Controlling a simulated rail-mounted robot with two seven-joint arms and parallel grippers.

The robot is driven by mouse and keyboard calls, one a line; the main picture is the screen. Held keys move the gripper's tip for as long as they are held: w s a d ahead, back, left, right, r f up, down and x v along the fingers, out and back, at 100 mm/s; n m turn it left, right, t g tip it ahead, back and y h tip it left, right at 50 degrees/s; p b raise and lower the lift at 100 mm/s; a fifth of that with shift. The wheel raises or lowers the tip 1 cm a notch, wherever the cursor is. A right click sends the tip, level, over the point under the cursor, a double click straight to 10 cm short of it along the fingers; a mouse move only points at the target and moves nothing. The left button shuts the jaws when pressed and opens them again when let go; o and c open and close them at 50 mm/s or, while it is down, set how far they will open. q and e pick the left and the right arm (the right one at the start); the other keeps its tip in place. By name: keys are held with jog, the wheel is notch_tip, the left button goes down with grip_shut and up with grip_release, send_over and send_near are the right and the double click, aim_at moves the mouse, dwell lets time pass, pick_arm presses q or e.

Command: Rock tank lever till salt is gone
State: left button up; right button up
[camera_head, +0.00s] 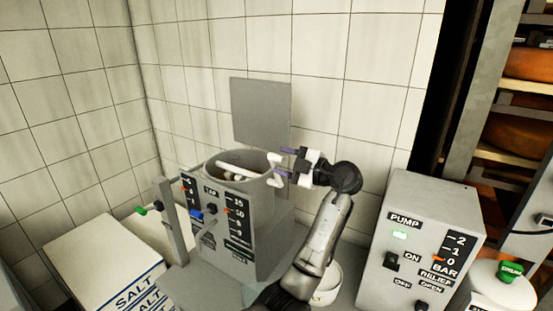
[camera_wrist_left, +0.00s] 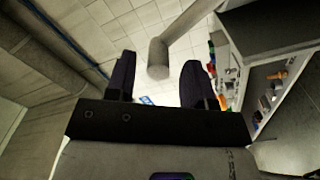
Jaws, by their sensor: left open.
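The grey round tank (camera_head: 266,188) stands behind a labelled panel (camera_head: 237,238) with scales. A pale bar (camera_head: 236,172) lies across its open mouth, and a white bent handle (camera_head: 274,172) shows at its right rim. My left gripper (camera_head: 284,161) is open at the right rim, fingers pointing left toward this handle. In the left wrist view, a round-ended grey bar (camera_wrist_left: 158,58) shows between the open fingers (camera_wrist_left: 160,85); I cannot tell whether they touch it. Any salt inside the tank is not discernible. My right gripper is not in view.
White boxes marked SALT (camera_head: 105,256) stand at the lower left, near a grey post (camera_head: 172,222) with a green-tipped lever (camera_head: 141,211). A pump box (camera_head: 422,240) with a lit green lamp stands right. A grey plate (camera_head: 260,112) rises behind the tank. Shelves (camera_head: 515,105) hold cheese wheels.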

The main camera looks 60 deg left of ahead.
pick_arm(q)
jog(key=v, duration=1.1)
jog(key=shift+p, duration=0.3)
